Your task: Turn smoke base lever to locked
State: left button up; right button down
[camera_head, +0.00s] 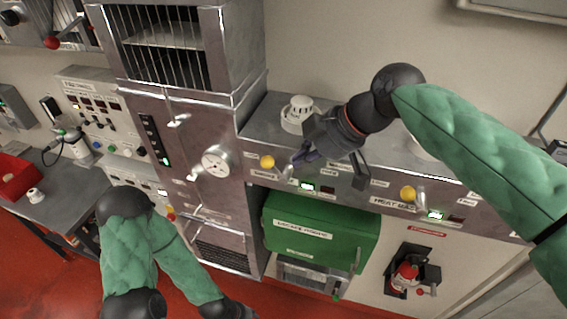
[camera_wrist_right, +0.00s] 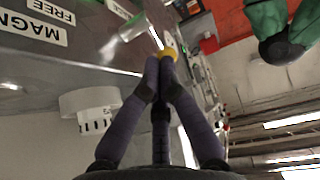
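A white round smoke detector (camera_head: 298,113) sits on its base on top of the metal bench. On the bench's front face is a yellow knob (camera_head: 267,161) beside a small label; I take it for the smoke base lever's knob. My right gripper (camera_head: 291,160) is just right of this knob, below the detector. In the right wrist view, the right gripper's dark fingers (camera_wrist_right: 164,58) come together at the tips, close to the yellow knob (camera_wrist_right: 171,49); whether they touch it is unclear. The detector (camera_wrist_right: 95,108) is left of the fingers there. My left gripper is out of view.
A second yellow knob (camera_head: 407,193) is further right on the same panel. A green box (camera_head: 312,232) stands beneath the panel. A metal cabinet with a white dial (camera_head: 217,161) is to the left. A red bin (camera_head: 18,178) lies on the far-left table.

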jog(key=x, duration=0.4)
jog(key=p+x, duration=0.1)
jog(key=x, duration=0.1)
jog(key=shift+w+a+r, duration=0.2)
jog(key=shift+w+a, duration=0.15)
jog(key=shift+w+a+f+b, duration=0.1)
jog(key=shift+a+f+b, duration=0.2)
jog(key=shift+b, duration=0.1)
jog(key=shift+r, duration=0.1)
